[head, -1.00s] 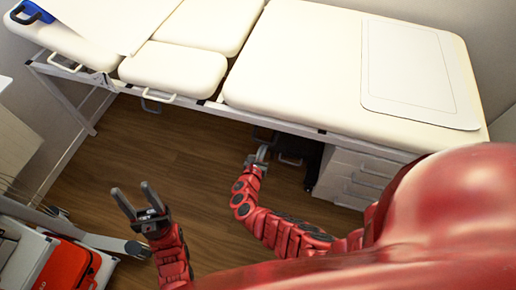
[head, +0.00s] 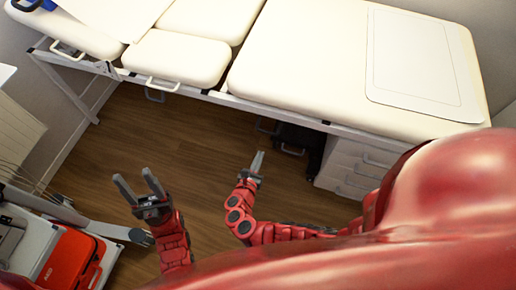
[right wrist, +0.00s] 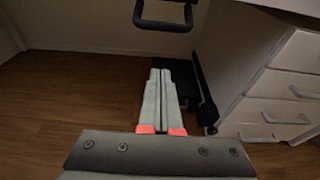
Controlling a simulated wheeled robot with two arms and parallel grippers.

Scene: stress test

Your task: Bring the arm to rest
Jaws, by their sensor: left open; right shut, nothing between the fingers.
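My left gripper (head: 139,187) is at the lower left of the head view, fingers apart and empty, above the wooden floor. My right gripper (head: 257,162) is near the middle of the head view, over the floor in front of the examination table (head: 290,75). Its fingers are together with nothing between them. In the right wrist view the closed grey fingers (right wrist: 161,98) point away from the camera, toward a dark thing on the floor under the table. My red arms come in from the bottom of the head view.
White drawers (head: 352,168) stand under the table's right end; they also show in the right wrist view (right wrist: 275,100). A red AED bag (head: 68,258) lies on a cart at lower left. The wooden floor (head: 165,130) between is clear.

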